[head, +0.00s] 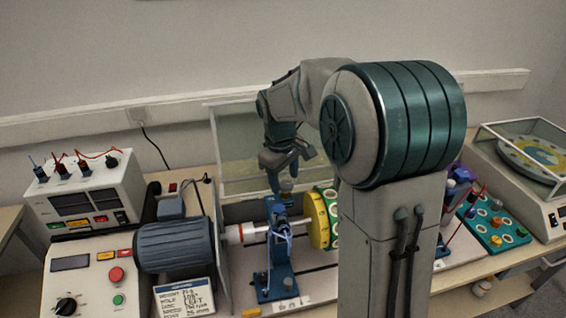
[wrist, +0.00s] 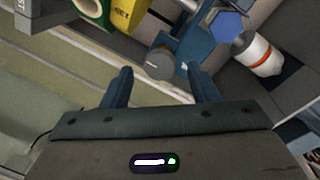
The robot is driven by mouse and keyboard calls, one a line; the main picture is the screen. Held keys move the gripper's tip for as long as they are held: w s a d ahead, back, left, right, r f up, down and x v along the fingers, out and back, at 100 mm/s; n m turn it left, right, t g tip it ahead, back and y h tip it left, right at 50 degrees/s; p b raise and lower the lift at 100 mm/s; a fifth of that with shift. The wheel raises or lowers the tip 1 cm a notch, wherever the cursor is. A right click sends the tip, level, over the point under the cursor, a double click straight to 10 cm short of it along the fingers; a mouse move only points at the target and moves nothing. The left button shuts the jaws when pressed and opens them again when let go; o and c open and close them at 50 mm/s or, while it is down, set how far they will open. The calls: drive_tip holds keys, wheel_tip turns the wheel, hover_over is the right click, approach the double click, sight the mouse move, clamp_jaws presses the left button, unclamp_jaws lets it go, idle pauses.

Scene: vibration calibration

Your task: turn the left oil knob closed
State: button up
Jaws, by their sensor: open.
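In the wrist view the knob (wrist: 160,64) shows as a grey disc between the two fingertips, with a gap on each side. My gripper (head: 287,172) points down just above or around the knob in the head view. Its two dark blue fingers (wrist: 159,70) are open and hold nothing in the wrist view. I cannot tell whether the tips reach below the knob's top. My arm hides the right part of the rig.
A grey motor (head: 175,245) and a shaft lie left of the stand. A yellow and green disc (head: 318,218) stands close on its right. A clear panel (head: 240,150) rises behind. Control boxes (head: 85,185) stand at the left, a balance-like device (head: 530,155) at the right.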

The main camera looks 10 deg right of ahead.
wheel_tip(320, 180, up, 13)
drive_tip(key=a, duration=0.1)
drive_tip(key=shift+s+r+b, duration=0.15)
drive_tip(key=shift+s+b, duration=0.2)
drive_tip(key=shift+s, duration=0.1)
drive_tip(key=shift+s+a, duration=0.1)
drive_tip(key=s+f+m+t, duration=0.1)
drive_tip(key=s+f+m, duration=0.1)
drive_tip(key=s, duration=0.5)
drive_tip(key=s+d+f+m, duration=0.1)
drive_tip(key=s+f+m, duration=0.1)
drive_tip(key=s+f, duration=0.3)
drive_tip(key=s+f+m+t+y, duration=0.1)
drive_tip(key=s+f+m, duration=0.2)
drive_tip(key=s, duration=0.7)
drive_tip(key=shift+d+f+t, duration=0.3)
drive_tip(key=shift+d+f, duration=0.05)
drive_tip(key=shift+f, duration=0.3)
drive_tip(key=shift+s, duration=0.1)
drive_tip(key=shift+c, duration=0.3)
